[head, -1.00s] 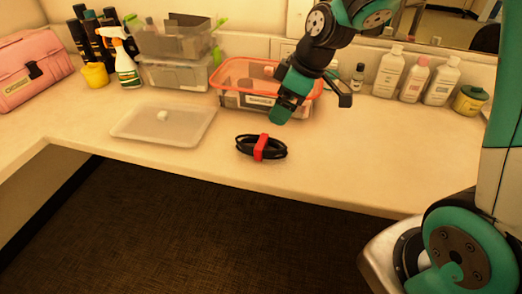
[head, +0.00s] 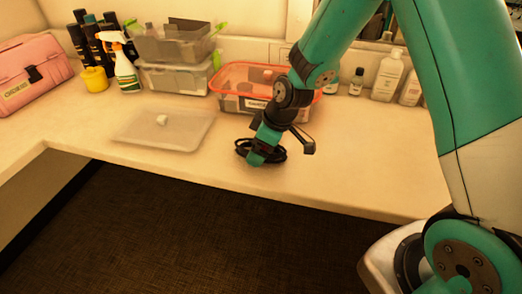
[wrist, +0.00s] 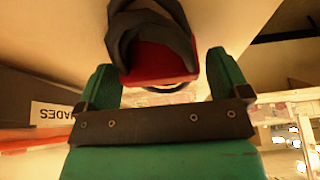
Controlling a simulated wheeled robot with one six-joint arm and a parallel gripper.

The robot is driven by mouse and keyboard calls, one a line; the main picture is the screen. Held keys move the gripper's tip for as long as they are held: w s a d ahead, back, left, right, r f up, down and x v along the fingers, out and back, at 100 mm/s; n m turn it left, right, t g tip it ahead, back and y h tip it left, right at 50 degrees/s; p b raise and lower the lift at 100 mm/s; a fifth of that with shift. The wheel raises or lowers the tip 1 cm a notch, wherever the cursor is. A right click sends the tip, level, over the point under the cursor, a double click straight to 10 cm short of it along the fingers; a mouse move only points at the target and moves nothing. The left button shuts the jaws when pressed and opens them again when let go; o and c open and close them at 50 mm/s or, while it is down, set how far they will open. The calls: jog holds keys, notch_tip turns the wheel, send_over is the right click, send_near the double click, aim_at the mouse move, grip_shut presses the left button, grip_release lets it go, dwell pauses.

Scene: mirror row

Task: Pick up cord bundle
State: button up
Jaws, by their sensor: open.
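The cord bundle (head: 279,154) is a coil of black cord on the counter near its front edge. Its red strap is hidden behind my gripper (head: 258,157) in the head view. In the wrist view the cord bundle (wrist: 150,27) and its red strap (wrist: 160,63) lie between the two green fingers of my gripper (wrist: 162,78). The fingers are apart, one on each side of the strap. I cannot tell whether either finger touches it.
A clear bin with an orange rim (head: 228,68) stands just behind the bundle. A shallow translucent tray (head: 140,127) with a small white piece (head: 162,119) lies to the left. White bottles (head: 387,76) stand at the back right. The counter right of the bundle is clear.

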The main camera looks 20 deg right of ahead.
jog(key=shift+c, duration=0.2)
jog(key=c, duration=1.1)
jog(key=shift+r, duration=0.1)
